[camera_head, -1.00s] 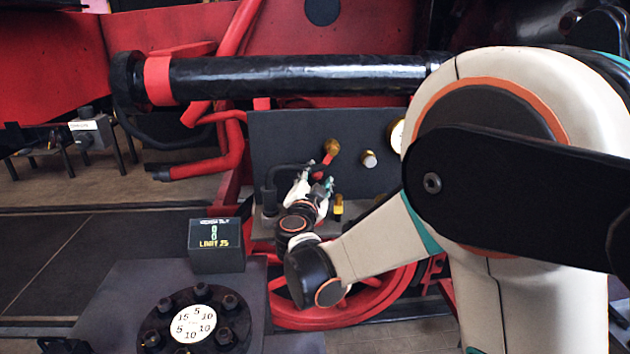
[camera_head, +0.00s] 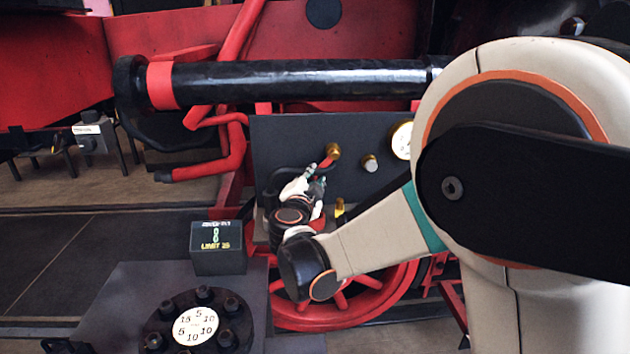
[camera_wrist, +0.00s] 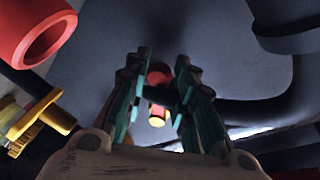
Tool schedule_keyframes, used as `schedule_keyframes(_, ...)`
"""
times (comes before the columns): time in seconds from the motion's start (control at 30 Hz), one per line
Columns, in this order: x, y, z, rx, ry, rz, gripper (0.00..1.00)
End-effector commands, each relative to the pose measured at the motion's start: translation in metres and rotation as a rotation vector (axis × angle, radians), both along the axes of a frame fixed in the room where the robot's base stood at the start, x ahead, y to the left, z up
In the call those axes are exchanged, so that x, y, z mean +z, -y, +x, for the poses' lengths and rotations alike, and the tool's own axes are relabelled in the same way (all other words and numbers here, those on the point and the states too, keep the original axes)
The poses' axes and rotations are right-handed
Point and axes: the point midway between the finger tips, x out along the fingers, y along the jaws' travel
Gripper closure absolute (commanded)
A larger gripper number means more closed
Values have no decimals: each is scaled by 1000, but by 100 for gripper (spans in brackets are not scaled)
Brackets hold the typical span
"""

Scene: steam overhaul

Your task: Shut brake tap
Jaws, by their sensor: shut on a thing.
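The brake tap (camera_head: 333,151) is a brass fitting with a red handle on the dark upright panel (camera_head: 290,135). Its handle slants down and left towards my gripper (camera_head: 316,176). My gripper reaches up to the handle's lower end, and its fingers hide part of it. In the wrist view, the teal fingers of my gripper (camera_wrist: 160,100) stand on both sides of a red piece (camera_wrist: 158,76) with a dark band and a yellow end, which looks like the tap handle. The fingers are shut on it, though the exact contact is hard to see.
A silver knob (camera_head: 370,163) and a round gauge (camera_head: 401,140) sit right of the tap. A small yellow fitting (camera_head: 340,207) stands below. A thick black pipe (camera_head: 300,82) crosses above. A display box (camera_head: 218,248) and bolted flange (camera_head: 197,322) are front left.

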Motion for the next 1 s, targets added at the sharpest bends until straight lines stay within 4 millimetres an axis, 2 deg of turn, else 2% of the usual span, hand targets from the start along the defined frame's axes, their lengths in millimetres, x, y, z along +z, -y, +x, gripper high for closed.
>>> schedule_keyframes(0.3, 24, -14, 0, 1, -3, 296, 100)
schedule_keyframes(0.6, 44, -19, 0, 0, -4, 556, 100)
schedule_keyframes(1.0, 60, -21, 0, 0, -5, 762, 100)
